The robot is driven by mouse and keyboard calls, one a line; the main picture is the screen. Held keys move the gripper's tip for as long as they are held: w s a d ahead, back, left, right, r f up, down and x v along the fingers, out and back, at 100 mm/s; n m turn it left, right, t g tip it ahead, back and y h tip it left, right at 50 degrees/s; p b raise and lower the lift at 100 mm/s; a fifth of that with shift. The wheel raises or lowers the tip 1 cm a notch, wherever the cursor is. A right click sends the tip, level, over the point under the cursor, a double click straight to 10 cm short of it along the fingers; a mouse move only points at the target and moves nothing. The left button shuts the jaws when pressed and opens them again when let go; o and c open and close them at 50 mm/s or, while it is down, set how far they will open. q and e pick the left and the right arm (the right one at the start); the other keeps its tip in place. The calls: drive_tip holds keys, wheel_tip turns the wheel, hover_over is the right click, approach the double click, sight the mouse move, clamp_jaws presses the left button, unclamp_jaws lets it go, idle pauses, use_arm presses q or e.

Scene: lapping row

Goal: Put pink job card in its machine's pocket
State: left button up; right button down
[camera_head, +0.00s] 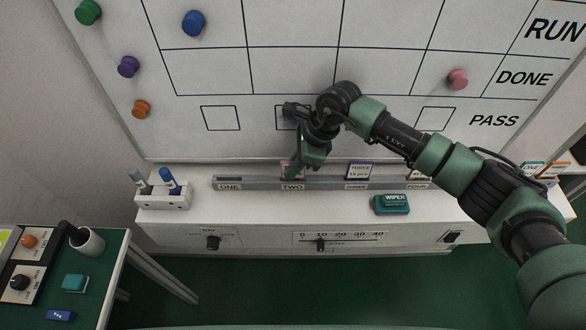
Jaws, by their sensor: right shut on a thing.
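A pink-edged job card (286,171) shows at the grey pocket strip (325,184), just above the label TWO. My right gripper (294,167) reaches down from the whiteboard side and is shut on this card, hiding much of it. I cannot tell how deep the card sits in the pocket. The strip has pockets labelled ONE, TWO and FOUR, with a smaller label between the last two. My left gripper is not in view.
A teal wiper (391,204) and a marker holder (163,197) rest on the white ledge. More cards (535,169) stand at the far right, and my right arm crosses part of the strip. A green-topped table (105,262) with a cup is at lower left.

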drive_tip(key=c, duration=1.6)
unclamp_jaws()
drive_tip(key=shift+d+r, duration=0.1)
drive_tip(key=shift+r, duration=0.15)
drive_tip(key=b+v, duration=0.2)
drive_tip(key=v, duration=0.9)
drive_tip(key=shift+d+r, duration=0.15)
drive_tip(key=shift+r, duration=0.15)
